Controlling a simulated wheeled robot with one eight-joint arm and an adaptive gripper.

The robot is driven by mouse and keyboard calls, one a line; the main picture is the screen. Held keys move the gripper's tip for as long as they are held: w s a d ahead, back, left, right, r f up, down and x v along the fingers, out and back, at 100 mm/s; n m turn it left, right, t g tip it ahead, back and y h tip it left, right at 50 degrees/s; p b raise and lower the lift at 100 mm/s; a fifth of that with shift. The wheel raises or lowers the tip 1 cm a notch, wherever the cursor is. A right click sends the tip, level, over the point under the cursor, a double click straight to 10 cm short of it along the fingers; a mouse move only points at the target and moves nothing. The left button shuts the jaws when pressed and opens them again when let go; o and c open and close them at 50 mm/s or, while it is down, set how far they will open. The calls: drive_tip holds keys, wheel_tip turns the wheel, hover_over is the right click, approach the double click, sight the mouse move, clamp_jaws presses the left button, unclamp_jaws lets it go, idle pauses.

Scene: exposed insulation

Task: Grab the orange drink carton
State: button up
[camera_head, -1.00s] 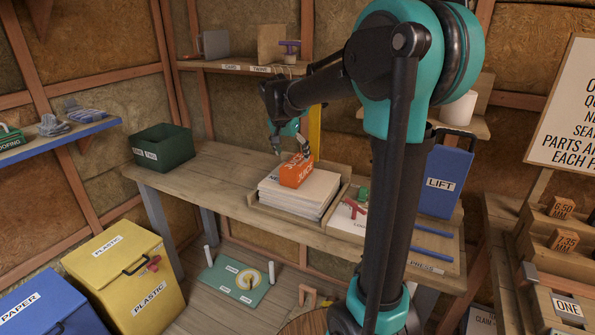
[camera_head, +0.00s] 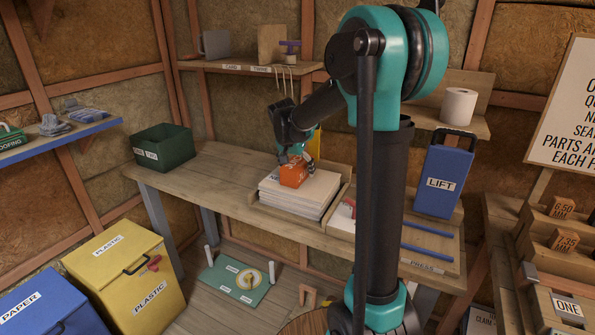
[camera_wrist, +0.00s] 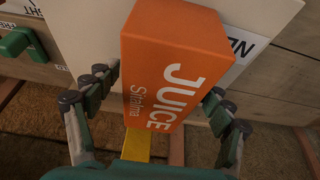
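The orange drink carton (camera_head: 293,174), printed JUICE, lies on a stack of white sheets (camera_head: 320,187) on the workbench. My gripper (camera_head: 296,158) is down at the carton, with a finger on either side of it. In the wrist view the carton (camera_wrist: 172,72) fills the middle, between the open fingers of my gripper (camera_wrist: 153,100). A gap shows on the left between fingertips and carton; the right fingertips are close to its side, and I cannot tell if they touch. The carton's underside is hidden.
A wooden tray (camera_head: 262,212) holds the sheets. A dark green bin (camera_head: 163,148) stands at the bench's left end, with bare bench between. A blue LIFT box (camera_head: 444,178) stands to the right. A shelf (camera_head: 240,66) is above the bench.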

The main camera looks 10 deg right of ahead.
drive_tip(key=c, duration=0.9)
drive_tip(key=shift+c, duration=0.2)
